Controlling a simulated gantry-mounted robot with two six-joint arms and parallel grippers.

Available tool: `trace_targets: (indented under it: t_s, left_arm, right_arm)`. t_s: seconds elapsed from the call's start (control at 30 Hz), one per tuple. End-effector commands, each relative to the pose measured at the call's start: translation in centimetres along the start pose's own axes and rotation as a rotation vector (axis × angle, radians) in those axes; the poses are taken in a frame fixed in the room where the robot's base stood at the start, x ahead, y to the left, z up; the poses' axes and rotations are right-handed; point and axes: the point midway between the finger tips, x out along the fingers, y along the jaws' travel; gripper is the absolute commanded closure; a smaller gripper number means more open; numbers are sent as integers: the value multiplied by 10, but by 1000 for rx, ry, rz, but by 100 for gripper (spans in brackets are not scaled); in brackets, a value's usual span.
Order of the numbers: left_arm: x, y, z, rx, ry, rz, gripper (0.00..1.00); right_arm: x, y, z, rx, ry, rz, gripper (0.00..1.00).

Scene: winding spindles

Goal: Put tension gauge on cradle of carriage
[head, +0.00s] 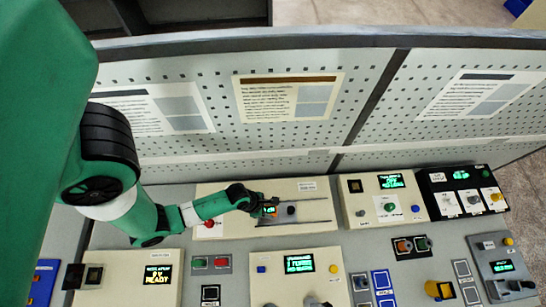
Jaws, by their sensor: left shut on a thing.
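My left gripper (262,205) reaches in from the left over a cream panel with two dark rails. The gauge sits at or just above the rail area. A dark part (291,209) just right of it, between the rails, may be the carriage; its cradle is too small and partly hidden to make out. I cannot tell whether the gauge touches it. My right gripper is not in view.
The cream rail panel (312,193) has a red button (209,223) at its left. Control boxes with displays stand at right (390,182) and in front (299,263). A pegboard wall (380,105) with posted sheets rises behind. Grey bench (355,250) shows between boxes.

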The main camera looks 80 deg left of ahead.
Motion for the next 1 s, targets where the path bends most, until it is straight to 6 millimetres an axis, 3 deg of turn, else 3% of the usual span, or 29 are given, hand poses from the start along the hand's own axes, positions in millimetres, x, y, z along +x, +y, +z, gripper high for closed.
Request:
trace_targets:
  t_s: [0.1, 0.47, 0.5, 0.63, 1.0]
  left_arm:
    - [16, 0, -6, 0, -1, 0, 100]
    - [19, 0, -8, 0, -1, 0, 100]
    - [18, 0, -8, 0, -1, 0, 48]
    - [18, 0, -7, 0, 0, 0, 24]
    - [12, 0, -5, 0, -1, 1, 23]
  right_arm:
    - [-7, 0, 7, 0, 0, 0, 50]
    - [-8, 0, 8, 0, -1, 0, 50]
    - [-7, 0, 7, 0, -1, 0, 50]
    - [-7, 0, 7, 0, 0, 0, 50]
    - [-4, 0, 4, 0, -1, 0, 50]
